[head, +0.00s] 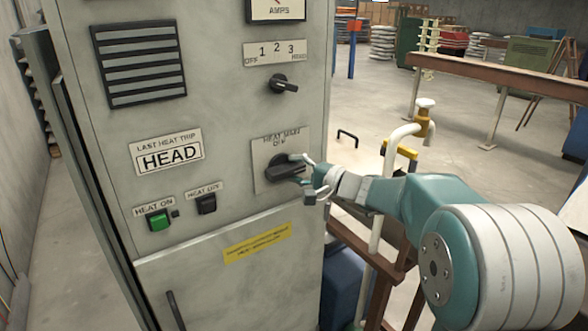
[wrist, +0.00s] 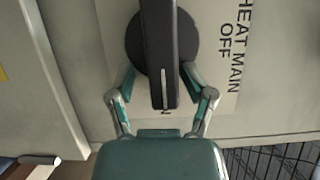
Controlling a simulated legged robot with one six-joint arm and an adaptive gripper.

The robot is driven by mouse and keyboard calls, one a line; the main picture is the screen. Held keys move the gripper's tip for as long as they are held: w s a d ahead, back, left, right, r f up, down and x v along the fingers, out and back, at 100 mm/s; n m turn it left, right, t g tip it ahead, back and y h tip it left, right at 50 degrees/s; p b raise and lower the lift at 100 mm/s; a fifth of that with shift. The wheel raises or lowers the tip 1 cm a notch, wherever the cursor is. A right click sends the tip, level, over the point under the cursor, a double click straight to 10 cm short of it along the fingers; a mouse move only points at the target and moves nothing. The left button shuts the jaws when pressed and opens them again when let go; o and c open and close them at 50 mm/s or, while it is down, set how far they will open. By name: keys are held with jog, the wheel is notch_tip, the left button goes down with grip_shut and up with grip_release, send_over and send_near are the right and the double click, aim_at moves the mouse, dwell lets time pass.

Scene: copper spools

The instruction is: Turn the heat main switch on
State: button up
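The heat main switch (head: 284,168) is a black rotary knob on a pale plate labelled "HEAT MAIN" on the grey cabinet front. In the wrist view the knob (wrist: 160,50) is a long black bar on a round base, with a white line near its end. My gripper (head: 312,172) is at the knob's right side in the head view. In the wrist view its fingers (wrist: 160,85) are spread, one on either side of the bar's near end. A gap shows between each finger and the bar.
A smaller rotary knob (head: 284,86) is above on the cabinet (head: 220,60). A green "HEAT ON" button (head: 159,221) and a black "HEAT OFF" button (head: 206,204) are lower left. A white and yellow pipe (head: 390,180) stands right of the cabinet, behind my arm.

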jog(key=shift+s+d, duration=0.1)
jog(key=shift+d, duration=0.05)
jog(key=v, duration=1.1)
jog(key=shift+s+d, duration=0.2)
jog(key=shift+d, duration=0.1)
jog(key=shift+f, duration=0.15)
